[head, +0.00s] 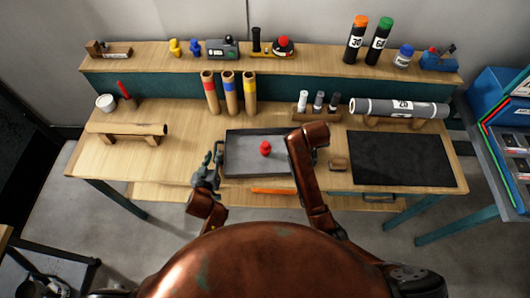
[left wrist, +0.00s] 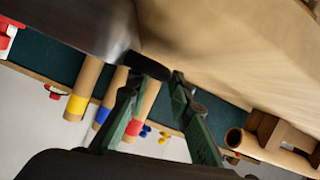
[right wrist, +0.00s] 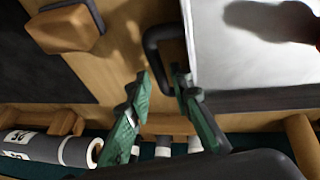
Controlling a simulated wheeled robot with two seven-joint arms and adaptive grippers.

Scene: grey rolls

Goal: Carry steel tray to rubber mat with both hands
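The steel tray (head: 240,166) lies on the bench middle, with a red knobbed object (head: 265,148) standing in it. The black rubber mat (head: 402,158) lies flat on the bench to the right. My left gripper (head: 214,162) is at the tray's left side. In the left wrist view its fingers are apart, with the dark handle (left wrist: 148,65) at their tips. My right gripper (right wrist: 160,82) is open at the tray's right side, a finger on each side of the black handle (right wrist: 151,42); in the head view my arm hides it.
A small wooden block (head: 338,164) sits between tray and mat. Grey rolls (head: 398,107) on a rack, small bottles (head: 318,102) and cardboard tubes (head: 229,92) stand behind. A long tube (head: 126,129) on a stand is at left. An orange item (head: 273,191) lies before the tray.

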